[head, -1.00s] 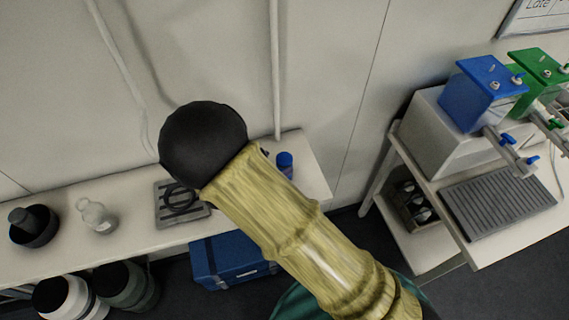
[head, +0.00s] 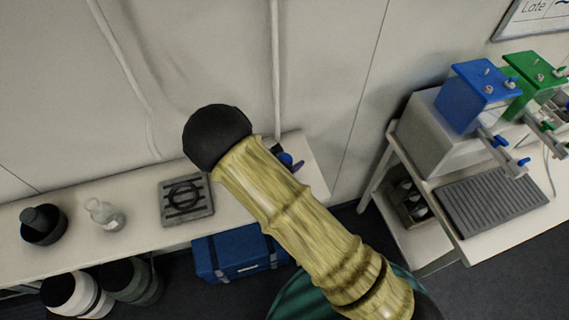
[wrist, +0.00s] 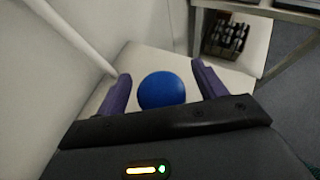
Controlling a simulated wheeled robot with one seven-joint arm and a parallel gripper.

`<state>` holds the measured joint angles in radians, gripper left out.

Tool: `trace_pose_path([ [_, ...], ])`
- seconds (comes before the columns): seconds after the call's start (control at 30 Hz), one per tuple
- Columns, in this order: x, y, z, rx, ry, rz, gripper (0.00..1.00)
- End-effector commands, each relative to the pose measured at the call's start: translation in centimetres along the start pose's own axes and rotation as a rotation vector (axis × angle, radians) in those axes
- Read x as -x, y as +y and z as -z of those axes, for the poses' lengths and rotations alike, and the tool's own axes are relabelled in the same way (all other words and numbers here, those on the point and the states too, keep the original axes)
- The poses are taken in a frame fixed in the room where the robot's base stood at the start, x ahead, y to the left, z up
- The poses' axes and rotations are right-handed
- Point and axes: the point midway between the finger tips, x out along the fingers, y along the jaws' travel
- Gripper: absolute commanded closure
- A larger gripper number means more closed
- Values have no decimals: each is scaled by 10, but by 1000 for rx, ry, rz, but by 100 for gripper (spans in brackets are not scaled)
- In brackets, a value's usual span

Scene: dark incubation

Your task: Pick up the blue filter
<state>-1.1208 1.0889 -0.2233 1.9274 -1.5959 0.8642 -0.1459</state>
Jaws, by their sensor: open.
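The blue filter (wrist: 162,90) shows in the wrist view as a round blue top, centred between the two purple fingers of my gripper (wrist: 160,88). The fingers are open, one on each side of it, with a visible gap to each. In the head view the blue filter (head: 285,159) stands near the right end of the white bench, mostly hidden behind my arm. A purple finger of my gripper (head: 297,165) shows just right of it. The lower part of the filter is hidden in both views.
The white bench (head: 140,230) also holds a grey tray with a black ring (head: 187,199), a glass flask (head: 106,214) and a black mortar (head: 43,225). A blue case (head: 238,254) sits below. A wall pipe (wrist: 75,38) runs close to the left of my gripper.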

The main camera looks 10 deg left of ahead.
Motion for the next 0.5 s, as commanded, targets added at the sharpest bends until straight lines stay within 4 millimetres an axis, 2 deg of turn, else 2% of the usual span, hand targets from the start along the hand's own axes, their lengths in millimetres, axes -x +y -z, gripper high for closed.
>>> trace_pose_path([
  [0.1, -6, 0, 0, 1, 0, -1, 30],
  [0.5, -6, 0, 1, 1, 0, -1, 30],
])
